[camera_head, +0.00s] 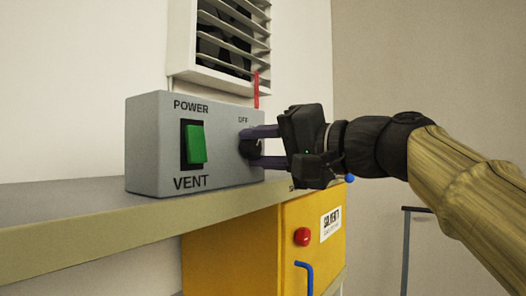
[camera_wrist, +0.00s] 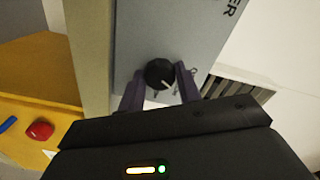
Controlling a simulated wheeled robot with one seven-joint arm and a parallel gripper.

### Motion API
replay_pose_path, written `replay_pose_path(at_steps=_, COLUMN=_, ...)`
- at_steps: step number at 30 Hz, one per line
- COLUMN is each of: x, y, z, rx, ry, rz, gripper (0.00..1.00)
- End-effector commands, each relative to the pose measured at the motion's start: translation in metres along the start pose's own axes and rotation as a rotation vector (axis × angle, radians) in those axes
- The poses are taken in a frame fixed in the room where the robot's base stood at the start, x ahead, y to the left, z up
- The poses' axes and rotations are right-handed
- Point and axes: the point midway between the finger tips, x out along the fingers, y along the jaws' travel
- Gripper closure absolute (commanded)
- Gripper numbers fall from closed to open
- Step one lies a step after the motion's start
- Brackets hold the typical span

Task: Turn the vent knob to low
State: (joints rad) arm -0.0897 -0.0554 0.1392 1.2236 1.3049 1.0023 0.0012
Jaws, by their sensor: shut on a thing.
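The grey vent box (camera_head: 150,150) stands on a shelf, with "POWER" and "VENT" lettering and a green rocker switch (camera_head: 196,143). The dark round vent knob (camera_head: 245,149) is on the right part of its front, with "OFF" printed above it. The knob (camera_wrist: 158,71) also shows in the wrist view, where its white pointer line points to the lower right. My gripper (camera_head: 254,148) has its two purple fingers on either side of the knob, shut on it. The fingers hide parts of the knob and its other labels.
A slatted wall vent (camera_head: 222,45) with a red strip (camera_head: 256,90) is above the box. The shelf edge (camera_head: 90,230) runs below it. A yellow cabinet (camera_head: 230,250) with a red button (camera_head: 302,236) and blue handle (camera_head: 304,275) stands under the shelf.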

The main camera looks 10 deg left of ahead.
Motion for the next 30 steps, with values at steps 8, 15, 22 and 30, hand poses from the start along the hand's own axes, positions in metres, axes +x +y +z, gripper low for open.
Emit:
replay_pose_path(at_steps=8, x=0.0003, y=0.0006, z=0.0001, rx=0.192, ry=0.0, rz=0.001, gripper=0.89)
replay_pose_path(at_steps=15, x=0.0002, y=0.0008, z=-0.0001, rx=0.271, ry=0.0, rz=0.002, gripper=0.89)
replay_pose_path(at_steps=22, x=0.0002, y=0.001, z=-0.0001, rx=0.286, ry=0.0, rz=0.002, gripper=0.89)
replay_pose_path(at_steps=30, x=0.0002, y=0.0011, z=-0.0001, rx=0.285, ry=0.0, rz=0.002, gripper=0.54)
